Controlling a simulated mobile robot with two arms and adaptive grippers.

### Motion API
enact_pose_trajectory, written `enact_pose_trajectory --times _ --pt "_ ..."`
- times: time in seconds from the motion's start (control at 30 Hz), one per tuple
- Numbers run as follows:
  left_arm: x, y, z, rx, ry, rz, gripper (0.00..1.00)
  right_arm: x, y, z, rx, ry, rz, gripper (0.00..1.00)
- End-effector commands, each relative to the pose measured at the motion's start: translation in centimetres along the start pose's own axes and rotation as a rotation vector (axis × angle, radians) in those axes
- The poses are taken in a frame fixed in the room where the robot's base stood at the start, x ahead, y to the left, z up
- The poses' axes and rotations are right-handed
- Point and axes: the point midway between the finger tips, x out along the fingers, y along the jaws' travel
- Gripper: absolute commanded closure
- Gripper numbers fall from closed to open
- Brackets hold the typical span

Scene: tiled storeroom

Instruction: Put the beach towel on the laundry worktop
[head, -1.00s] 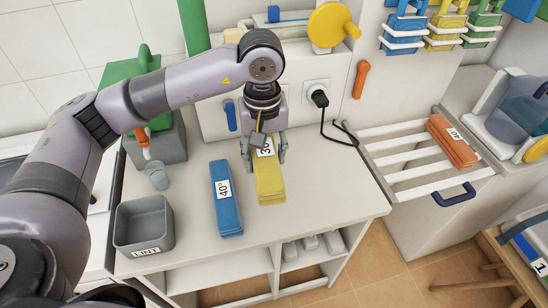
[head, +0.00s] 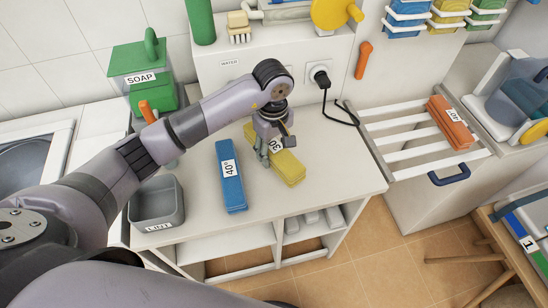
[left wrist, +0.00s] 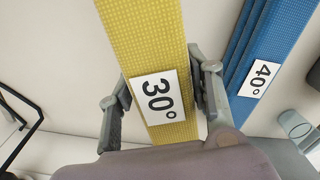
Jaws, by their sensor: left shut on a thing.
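A yellow folded towel (head: 287,167) marked 30° is at the middle of the white laundry worktop (head: 330,180). My left gripper (head: 272,148) is shut on it from above, one finger on each long side. The left wrist view shows the yellow towel (left wrist: 150,45) between the gripper fingers (left wrist: 160,95). I cannot tell whether it rests on the worktop or is slightly raised. A blue folded towel (head: 233,190) marked 40° lies to its left, apart from it. My right gripper is not in view. No towel is labelled as a beach towel.
A grey lint bin (head: 157,222) stands at the worktop's front left. A green soap box (head: 135,62) is behind it. An orange folded towel (head: 461,133) lies on the white slatted rack (head: 400,155) at right. A black cord hangs from the wall socket (head: 320,72). The worktop's right part is clear.

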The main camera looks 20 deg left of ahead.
Motion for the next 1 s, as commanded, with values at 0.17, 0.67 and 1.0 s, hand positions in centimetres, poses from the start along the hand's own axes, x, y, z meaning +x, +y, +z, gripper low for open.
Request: enact_pose_trajectory --times 0.17,0.67,1.0 --pt "1.2 0.1 0.0 -0.001 -0.002 0.001 0.87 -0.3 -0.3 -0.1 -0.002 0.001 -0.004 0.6" --pt "5.4 0.1 -0.1 0.0 0.0 0.003 0.87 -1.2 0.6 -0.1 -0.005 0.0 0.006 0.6" --pt "5.6 0.1 -0.1 0.0 0.0 0.002 0.45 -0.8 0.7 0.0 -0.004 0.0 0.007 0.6"
